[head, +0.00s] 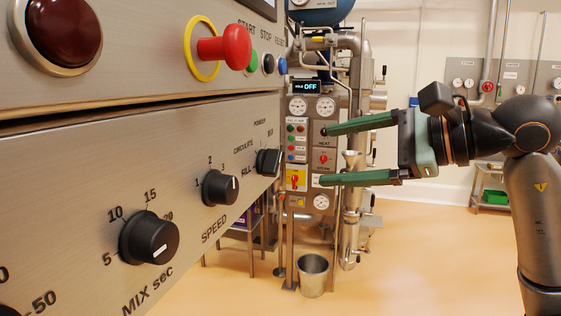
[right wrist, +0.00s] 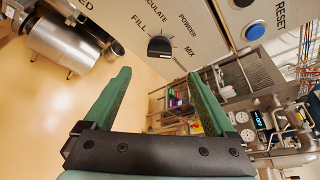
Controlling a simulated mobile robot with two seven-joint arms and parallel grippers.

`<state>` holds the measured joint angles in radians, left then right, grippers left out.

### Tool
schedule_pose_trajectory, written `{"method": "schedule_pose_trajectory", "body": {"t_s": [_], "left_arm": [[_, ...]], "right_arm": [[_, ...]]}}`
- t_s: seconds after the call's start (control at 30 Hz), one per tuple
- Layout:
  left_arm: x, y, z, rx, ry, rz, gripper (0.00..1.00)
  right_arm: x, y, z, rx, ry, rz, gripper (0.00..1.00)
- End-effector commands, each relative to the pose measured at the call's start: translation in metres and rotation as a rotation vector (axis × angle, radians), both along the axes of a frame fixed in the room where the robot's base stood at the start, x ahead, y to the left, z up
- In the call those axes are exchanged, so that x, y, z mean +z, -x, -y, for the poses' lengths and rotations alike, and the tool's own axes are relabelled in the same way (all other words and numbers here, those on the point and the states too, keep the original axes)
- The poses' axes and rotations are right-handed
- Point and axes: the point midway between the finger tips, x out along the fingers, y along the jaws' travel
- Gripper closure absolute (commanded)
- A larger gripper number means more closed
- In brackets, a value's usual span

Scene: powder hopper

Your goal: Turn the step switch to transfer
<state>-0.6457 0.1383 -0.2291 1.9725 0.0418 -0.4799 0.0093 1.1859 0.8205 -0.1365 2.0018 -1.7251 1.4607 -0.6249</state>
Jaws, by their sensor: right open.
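The step switch is a black knob (head: 268,162) at the far right end of the lower panel in the head view, among the labels FILL, CIRCULATE and POWDER. The right wrist view shows this knob (right wrist: 159,47) ahead of the fingertips, with FILL, CIRCULATE, POWDER and MIX around it. I cannot read a TRANSFER label, and the knob's pointer direction is unclear. My right gripper (head: 323,156) is open and empty, its green fingers pointing left toward the panel, apart from the knob. Its fingertips (right wrist: 157,70) lie either side of the knob's line in the wrist view. My left gripper is not in view.
The SPEED knob (head: 221,188) and MIX sec knob (head: 150,238) sit on the same panel. A red emergency button (head: 228,47) sticks out above. A process skid (head: 311,150) stands behind the gripper, with a steel bucket (head: 313,275) on the floor.

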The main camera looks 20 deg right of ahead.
Motion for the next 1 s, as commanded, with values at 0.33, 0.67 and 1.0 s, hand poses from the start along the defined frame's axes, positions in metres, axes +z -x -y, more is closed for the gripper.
{"method": "schedule_pose_trajectory", "body": {"t_s": [0.33,0.67,1.0], "left_arm": [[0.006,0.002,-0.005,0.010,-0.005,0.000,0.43],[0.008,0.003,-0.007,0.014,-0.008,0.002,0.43],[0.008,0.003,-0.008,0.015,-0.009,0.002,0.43]], "right_arm": [[-0.019,-0.052,-0.045,0.006,-0.005,-0.005,0.10],[-0.029,-0.079,-0.066,0.003,-0.003,-0.003,0.10],[-0.030,-0.080,-0.067,0.003,-0.003,-0.003,0.15]]}}
